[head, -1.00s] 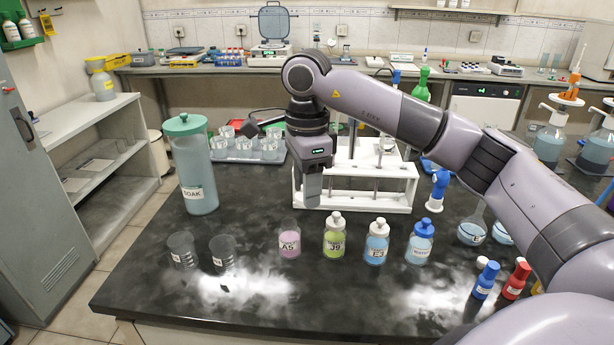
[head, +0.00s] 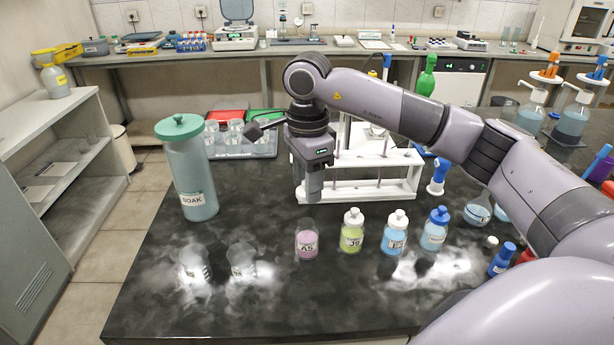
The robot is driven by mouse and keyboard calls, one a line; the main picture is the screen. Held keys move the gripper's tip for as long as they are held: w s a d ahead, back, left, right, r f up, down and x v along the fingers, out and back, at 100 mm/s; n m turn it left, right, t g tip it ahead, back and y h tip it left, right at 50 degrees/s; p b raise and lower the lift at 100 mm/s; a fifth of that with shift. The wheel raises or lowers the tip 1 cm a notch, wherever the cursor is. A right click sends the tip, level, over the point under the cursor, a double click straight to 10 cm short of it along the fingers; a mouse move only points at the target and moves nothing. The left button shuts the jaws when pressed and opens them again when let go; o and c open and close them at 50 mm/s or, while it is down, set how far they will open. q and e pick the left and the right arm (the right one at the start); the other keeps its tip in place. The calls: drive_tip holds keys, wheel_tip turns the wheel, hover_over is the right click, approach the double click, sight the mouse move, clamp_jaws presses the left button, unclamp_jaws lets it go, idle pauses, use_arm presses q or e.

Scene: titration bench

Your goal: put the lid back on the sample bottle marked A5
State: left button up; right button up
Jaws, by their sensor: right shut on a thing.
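The A5 sample bottle (head: 307,245) stands upright near the front of the dark bench, with pink contents and no lid on its top. My right gripper (head: 314,196) points down behind and slightly above it in the picture, apart from it. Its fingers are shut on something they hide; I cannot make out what. A small white cap-like piece (head: 491,241) lies on the bench at the right, beside the blue marker-like item. I cannot tell whether it is the A5 lid. My left gripper is out of view.
Right of A5 stand a green J9 bottle (head: 351,235), a blue white-capped bottle (head: 394,238) and a blue-capped bottle (head: 433,234). Two beakers (head: 242,260) are left. A white rack (head: 400,190) is behind the gripper; a SOAK jar (head: 191,180) stands left.

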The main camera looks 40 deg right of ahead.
wheel_tip(320, 180, down, 6)
drive_tip(key=b, duration=0.4)
drive_tip(key=shift+f, duration=0.25)
drive_tip(key=shift+f+b, duration=0.15)
drive_tip(key=shift+b, duration=0.3)
idle(1.6)
drive_tip(key=o, duration=1.6)
drive_tip(key=shift+c, duration=0.2)
drive_tip(key=shift+r+p, duration=2.55)
drive_tip(key=shift+r, duration=1)
